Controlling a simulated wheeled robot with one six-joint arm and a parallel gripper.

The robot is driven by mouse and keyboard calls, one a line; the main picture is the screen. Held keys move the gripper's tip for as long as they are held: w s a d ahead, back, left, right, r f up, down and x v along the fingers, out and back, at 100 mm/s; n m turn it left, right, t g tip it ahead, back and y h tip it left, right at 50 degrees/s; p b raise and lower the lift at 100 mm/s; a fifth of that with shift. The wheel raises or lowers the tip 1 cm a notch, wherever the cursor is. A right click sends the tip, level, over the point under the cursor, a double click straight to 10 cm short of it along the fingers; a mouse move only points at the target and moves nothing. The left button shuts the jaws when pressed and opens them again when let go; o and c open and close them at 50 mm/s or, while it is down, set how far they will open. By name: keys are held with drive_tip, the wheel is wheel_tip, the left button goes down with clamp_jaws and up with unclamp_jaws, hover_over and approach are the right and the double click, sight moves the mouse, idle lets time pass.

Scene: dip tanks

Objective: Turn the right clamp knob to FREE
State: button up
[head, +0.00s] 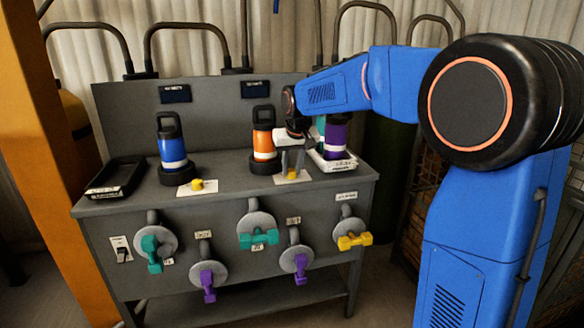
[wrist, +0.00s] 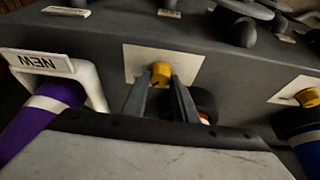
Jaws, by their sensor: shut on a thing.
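The right clamp knob (head: 292,175) is small and yellow, on a white plate on the grey bench top, in front of the orange canister (head: 264,138). In the wrist view the same knob (wrist: 161,72) sits between my fingertips. My gripper (head: 291,168) reaches down from above and is shut on the knob; its two fingers also show in the wrist view (wrist: 162,84). The fingers partly hide the knob and its plate. The markings on the plate are too small to read. The left clamp knob (head: 197,184) is also yellow, before the blue canister (head: 171,146).
A purple canister (head: 338,134) stands in a white tray marked NEW (wrist: 91,77), close right of my gripper. A black tray (head: 113,178) lies at the bench's left end. Several valve handles, including a yellow one (head: 354,240), stick out of the front panel.

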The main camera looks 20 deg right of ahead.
drive_tip(key=shift+n, duration=0.4)
drive_tip(key=n+y, duration=0.1)
drive_tip(key=n, duration=0.2)
drive_tip(key=shift+d+n+y, duration=0.2)
drive_tip(key=shift+n+y, duration=0.1)
drive_tip(key=shift+y, duration=0.1)
drive_tip(key=n, duration=0.2)
drive_tip(key=n+g+y, duration=0.1)
drive_tip(key=n, duration=0.1)
drive_tip(key=shift+w+d+n, duration=0.15)
drive_tip(key=shift+n, duration=0.15)
drive_tip(key=n, duration=0.2)
drive_tip(key=n+g+y, duration=0.1)
drive_tip(key=n, duration=0.1)
drive_tip(key=shift+w+g, duration=0.15)
drive_tip(key=shift+g, duration=0.15)
drive_tip(key=shift+w+n+g+y, duration=0.15)
drive_tip(key=shift+n+g, duration=0.3)
drive_tip(key=shift+n, duration=0.75)
drive_tip(key=shift+s+n+g+y, duration=0.15)
drive_tip(key=shift+n+g, duration=0.3)
drive_tip(key=shift+n, duration=0.75)
drive_tip(key=shift+w, duration=0.1)
drive_tip(key=o, duration=1.1)
drive_tip(key=shift+d+r, duration=0.1)
drive_tip(key=shift+r, duration=0.05)
drive_tip(key=v, duration=1.7)
drive_tip(key=shift+d, duration=0.1)
